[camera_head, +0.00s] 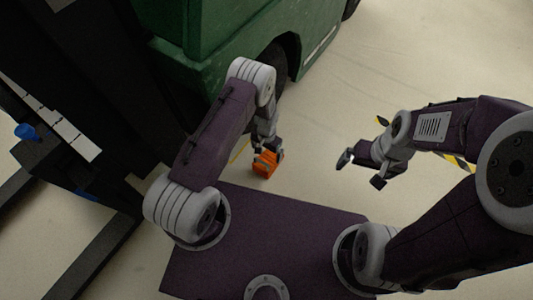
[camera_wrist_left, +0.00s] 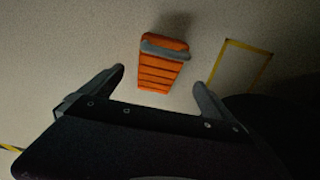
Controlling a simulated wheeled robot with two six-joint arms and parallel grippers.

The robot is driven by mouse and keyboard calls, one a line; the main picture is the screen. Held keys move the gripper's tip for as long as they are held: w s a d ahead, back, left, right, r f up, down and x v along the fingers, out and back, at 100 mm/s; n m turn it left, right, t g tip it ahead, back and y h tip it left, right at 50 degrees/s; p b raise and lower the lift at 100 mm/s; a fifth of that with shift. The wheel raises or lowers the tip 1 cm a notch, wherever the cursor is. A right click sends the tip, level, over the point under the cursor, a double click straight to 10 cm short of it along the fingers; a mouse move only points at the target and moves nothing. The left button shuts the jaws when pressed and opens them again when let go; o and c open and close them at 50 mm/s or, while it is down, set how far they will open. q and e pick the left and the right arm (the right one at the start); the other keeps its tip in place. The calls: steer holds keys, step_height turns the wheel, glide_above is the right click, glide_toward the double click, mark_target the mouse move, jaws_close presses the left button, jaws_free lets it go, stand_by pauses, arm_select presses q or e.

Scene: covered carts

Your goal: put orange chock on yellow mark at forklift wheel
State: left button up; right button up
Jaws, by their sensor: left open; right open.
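The orange chock (camera_head: 265,164) lies on the floor near the green forklift (camera_head: 210,40), a little in front of its dark wheel (camera_head: 272,68). The chock has dark ridges and a grey band in the left wrist view (camera_wrist_left: 160,72). My left gripper (camera_head: 270,150) is at the chock in the head view; its open fingers (camera_wrist_left: 158,88) stand either side of the chock's near end, apart from it. The yellow mark (camera_wrist_left: 240,66) is a rectangular outline on the floor, right of the chock in the left wrist view. My right gripper (camera_head: 361,169) is open and empty over bare floor.
The forklift's dark mast and forks (camera_head: 90,90) fill the left of the head view. Black-and-yellow striped tape (camera_head: 458,162) runs on the floor behind my right arm. The floor between my two grippers is clear.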

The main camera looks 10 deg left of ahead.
arm_select(q)
steer(key=s+a+r+n+t, duration=0.1)
steer(key=s+a+r+n, duration=0.15)
steer(key=r, duration=1.05)
steer(key=s+a+r+n, duration=0.1)
steer(key=s+a+r, duration=0.15)
steer(key=r, duration=1.05)
steer(key=s+r, duration=0.4)
steer(key=s, duration=0.4)
steer(key=shift+s+a+r+n, duration=0.15)
steer(key=shift+a+r+n, duration=0.15)
steer(key=shift+a+n, duration=0.1)
